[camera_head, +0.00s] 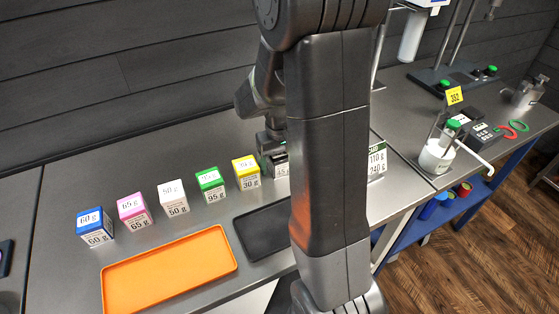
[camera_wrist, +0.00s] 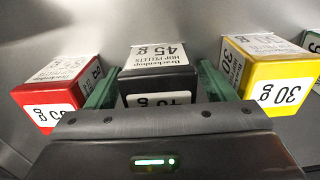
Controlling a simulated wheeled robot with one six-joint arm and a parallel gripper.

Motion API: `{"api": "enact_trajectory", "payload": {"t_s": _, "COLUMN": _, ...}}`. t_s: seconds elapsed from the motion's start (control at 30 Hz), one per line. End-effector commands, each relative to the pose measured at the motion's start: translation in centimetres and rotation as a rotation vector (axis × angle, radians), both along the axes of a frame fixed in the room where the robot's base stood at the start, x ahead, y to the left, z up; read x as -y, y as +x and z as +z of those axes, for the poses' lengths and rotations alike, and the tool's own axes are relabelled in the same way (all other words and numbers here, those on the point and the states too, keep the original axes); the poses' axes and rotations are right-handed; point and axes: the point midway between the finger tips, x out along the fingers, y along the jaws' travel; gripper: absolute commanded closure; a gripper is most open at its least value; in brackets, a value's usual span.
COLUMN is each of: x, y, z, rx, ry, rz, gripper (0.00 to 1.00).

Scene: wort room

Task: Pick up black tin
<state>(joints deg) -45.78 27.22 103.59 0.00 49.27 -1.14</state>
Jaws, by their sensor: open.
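The black tin (camera_wrist: 158,75) has a white label reading 45 g. In the wrist view it sits between the two green fingers of my gripper (camera_wrist: 157,88), one on each side. The fingers are open, and I cannot tell whether either touches the tin. In the head view, the black tin (camera_head: 281,170) stands at the right end of the visible tins, partly hidden by my arm and gripper.
A red tin (camera_wrist: 58,92) and a yellow tin (camera_wrist: 270,72) flank it closely. Green (camera_head: 210,186), white (camera_head: 174,198), pink (camera_head: 134,211) and blue (camera_head: 95,227) tins continue the row. An orange tray (camera_head: 170,268) and a dark tray (camera_head: 262,236) lie in front.

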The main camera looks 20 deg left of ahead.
Motion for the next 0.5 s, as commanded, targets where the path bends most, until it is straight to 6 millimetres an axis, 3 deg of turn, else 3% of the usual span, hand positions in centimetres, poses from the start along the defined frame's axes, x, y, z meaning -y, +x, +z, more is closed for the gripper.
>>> {"api": "enact_trajectory", "payload": {"t_s": 0.17, "x": -0.01, "y": 0.01, "z": -0.02, "rx": 0.001, "ry": 0.001, "rz": 0.0, "gripper": 0.24}}
{"api": "enact_trajectory", "payload": {"t_s": 0.43, "x": -0.02, "y": 0.03, "z": 0.01, "rx": 0.001, "ry": 0.001, "rz": 0.0, "gripper": 0.73}}
{"api": "enact_trajectory", "payload": {"t_s": 0.5, "x": -0.02, "y": 0.03, "z": 0.03, "rx": 0.001, "ry": 0.001, "rz": 0.0, "gripper": 0.75}}
